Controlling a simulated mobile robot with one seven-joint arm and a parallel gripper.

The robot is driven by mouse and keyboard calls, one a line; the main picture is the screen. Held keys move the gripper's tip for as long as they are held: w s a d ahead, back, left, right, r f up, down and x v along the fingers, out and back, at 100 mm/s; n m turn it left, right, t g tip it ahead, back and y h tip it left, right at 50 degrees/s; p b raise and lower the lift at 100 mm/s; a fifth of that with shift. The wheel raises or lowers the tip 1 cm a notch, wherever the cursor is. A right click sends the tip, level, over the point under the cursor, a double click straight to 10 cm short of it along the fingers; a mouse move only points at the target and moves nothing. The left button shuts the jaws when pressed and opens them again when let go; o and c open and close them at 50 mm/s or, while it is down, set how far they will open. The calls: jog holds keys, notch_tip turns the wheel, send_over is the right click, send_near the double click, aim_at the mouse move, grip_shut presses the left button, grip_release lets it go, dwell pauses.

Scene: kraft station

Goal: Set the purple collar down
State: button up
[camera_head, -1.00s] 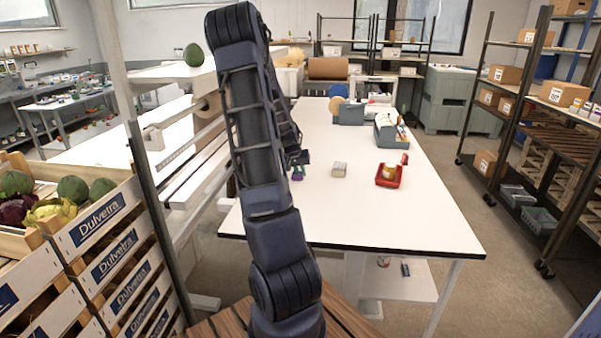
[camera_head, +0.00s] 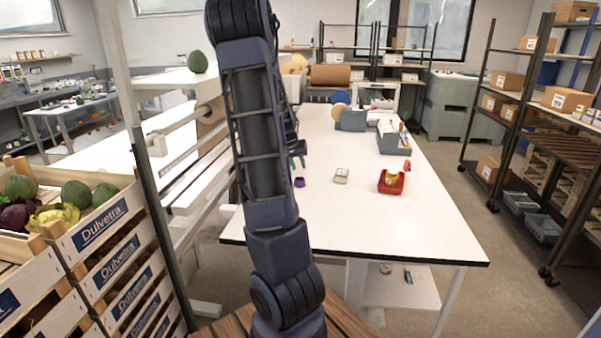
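The purple collar (camera_head: 299,182) lies on the white table top, just right of my arm. It is small in the view. My gripper (camera_head: 297,162) is partly hidden behind my arm. Its two dark greenish fingertips show apart, with a pale gap between them. They appear above or behind the collar, with bare table showing between them and it. The gripper looks open and empty.
Grey bins (camera_head: 393,141) stand toward the back. The table's front half is clear. Crates of produce (camera_head: 105,240) are stacked at left.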

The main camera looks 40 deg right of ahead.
jog(key=s+a+r+n+t+y, duration=0.1)
jog(key=s+a+r, duration=0.1)
jog(key=a+r, duration=0.3)
jog(key=s+a+r+n+y, duration=0.1)
jog(key=a+r, duration=0.2)
jog(key=a, duration=0.5)
jog(key=s+a+r+n+t+y, duration=0.1)
jog(key=s+a+r+n, duration=0.2)
jog(key=s+a, duration=0.7)
jog(key=s+a+r+n+t+y, duration=0.1)
jog(key=s+a+r+n, duration=0.2)
jog(key=s+a, duration=0.7)
jog(key=a+r, duration=0.1)
jog(key=a, duration=0.3)
jog(key=shift+s+a+r+y, duration=0.15)
jog(key=shift+a+y, duration=0.1)
jog(key=shift+y, duration=0.05)
